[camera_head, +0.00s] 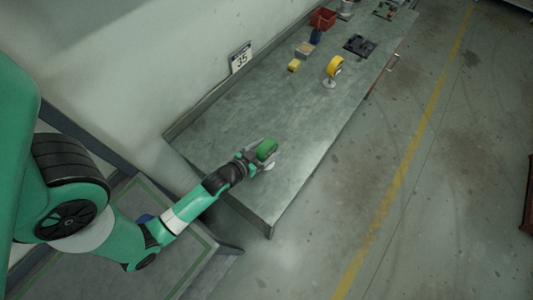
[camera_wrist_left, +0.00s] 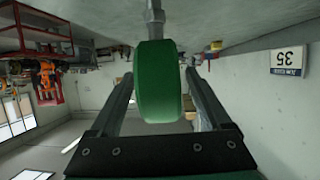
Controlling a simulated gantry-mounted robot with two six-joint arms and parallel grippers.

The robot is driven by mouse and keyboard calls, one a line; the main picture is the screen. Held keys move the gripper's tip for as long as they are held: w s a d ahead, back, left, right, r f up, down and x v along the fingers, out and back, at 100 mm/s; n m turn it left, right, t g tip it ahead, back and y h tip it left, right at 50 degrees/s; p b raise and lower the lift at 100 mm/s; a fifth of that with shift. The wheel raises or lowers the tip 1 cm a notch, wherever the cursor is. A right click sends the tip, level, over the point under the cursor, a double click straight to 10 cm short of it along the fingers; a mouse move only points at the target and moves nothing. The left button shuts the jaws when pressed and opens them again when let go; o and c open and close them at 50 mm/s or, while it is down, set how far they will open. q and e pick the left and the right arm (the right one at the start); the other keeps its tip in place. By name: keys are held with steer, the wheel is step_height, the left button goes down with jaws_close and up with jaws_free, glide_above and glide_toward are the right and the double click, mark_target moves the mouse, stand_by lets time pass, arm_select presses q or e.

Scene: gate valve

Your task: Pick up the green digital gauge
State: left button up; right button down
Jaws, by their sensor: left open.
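The green digital gauge (camera_head: 266,149) stands near the close end of the grey workbench (camera_head: 222,124). My left gripper (camera_head: 262,157) is at the gauge, with its arm coming in from the left. In the left wrist view the gauge (camera_wrist_left: 158,82) is a thick green disc on a metal stem. It sits between the two fingers of the left gripper (camera_wrist_left: 158,80), which are spread on either side of it. Small gaps seem to show beside the gauge; contact cannot be told. The gauge's face is not seen. My right gripper is not in view.
A yellow gauge (camera_head: 335,66) on a stand is farther along the bench. Beyond it are a yellow block (camera_head: 294,65), a black part (camera_head: 359,45) and a red bin (camera_head: 323,18). A wall with a "35" sign (camera_head: 241,57) runs along the left side.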

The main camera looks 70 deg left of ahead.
arm_select(q)
steer(key=shift+c, duration=0.3)
jaws_close()
steer(key=shift+r, duration=0.15)
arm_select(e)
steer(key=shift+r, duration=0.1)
